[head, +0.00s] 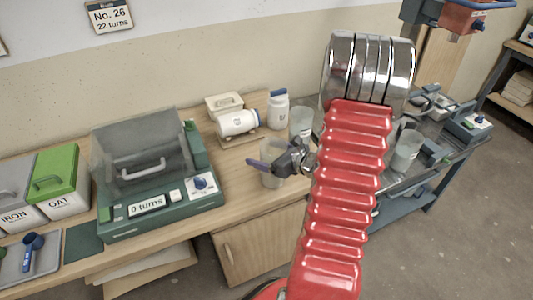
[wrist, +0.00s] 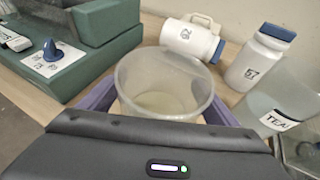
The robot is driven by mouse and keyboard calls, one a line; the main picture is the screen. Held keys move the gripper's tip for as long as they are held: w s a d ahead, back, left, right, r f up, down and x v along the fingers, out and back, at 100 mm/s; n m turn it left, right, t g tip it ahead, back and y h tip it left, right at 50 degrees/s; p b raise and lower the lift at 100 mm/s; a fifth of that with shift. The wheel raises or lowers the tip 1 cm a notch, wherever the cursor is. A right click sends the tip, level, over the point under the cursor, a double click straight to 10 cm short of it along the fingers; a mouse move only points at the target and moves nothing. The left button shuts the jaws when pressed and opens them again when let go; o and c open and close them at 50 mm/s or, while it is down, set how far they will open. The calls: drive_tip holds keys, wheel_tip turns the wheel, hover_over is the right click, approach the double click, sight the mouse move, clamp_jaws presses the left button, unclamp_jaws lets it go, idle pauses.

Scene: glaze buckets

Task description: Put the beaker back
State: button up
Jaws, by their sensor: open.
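A clear beaker (wrist: 165,78) with a little pale content at its bottom stands upright between the purple fingers of my gripper (wrist: 160,105) in the wrist view. The fingers are apart on either side of it; I cannot tell whether they touch it. In the head view the beaker (head: 271,178) is near the wooden bench's right front edge, partly hidden by my gripper (head: 268,164). Another clear beaker (head: 302,121), labelled in the wrist view (wrist: 277,108) with partly cut-off text, stands behind it to the right.
A white jar (head: 238,123) lies on its side on a wooden rest, beside an upright blue-capped jar (head: 278,108). A green machine (head: 160,205) with a clear lid reads "0 turns". A grey cart (head: 430,175) at right holds another beaker (head: 406,150). My red arm hides the middle.

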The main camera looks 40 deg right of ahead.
drive_tip(key=shift+r, duration=0.15)
drive_tip(key=v, duration=1.2)
idle(0.7)
